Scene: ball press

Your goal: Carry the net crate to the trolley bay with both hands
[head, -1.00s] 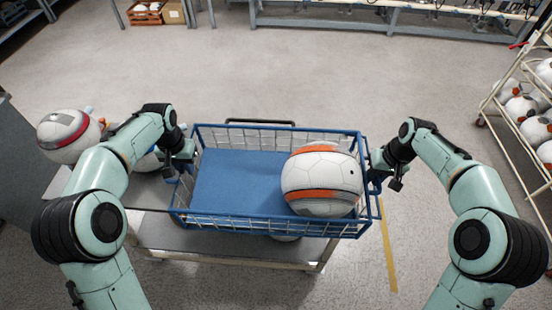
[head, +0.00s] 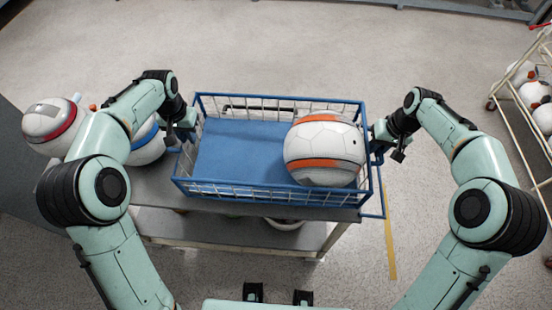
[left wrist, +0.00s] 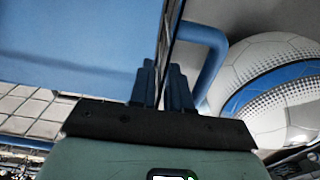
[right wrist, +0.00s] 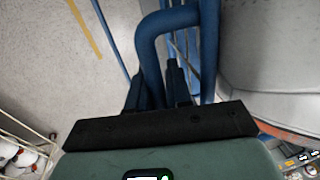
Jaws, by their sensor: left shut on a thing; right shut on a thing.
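The blue wire-net crate (head: 270,200) is upright at the middle of the head view. A white ball with orange bands (head: 324,150) sits in its right part, on the blue floor liner. My left gripper (head: 188,132) is shut on the crate's left side; its fingers show beside a blue tube in the left wrist view (left wrist: 163,82). My right gripper (head: 378,142) is shut on the right side, by the bent blue tube in the right wrist view (right wrist: 155,85). The crate is over a grey two-level trolley (head: 155,200); I cannot tell whether they touch.
A ball with a red band (head: 52,125) and one with a blue band (head: 147,140) are at the left, partly behind my left arm. A rack of balls (head: 530,105) stands at the right. The floor behind the crate is clear.

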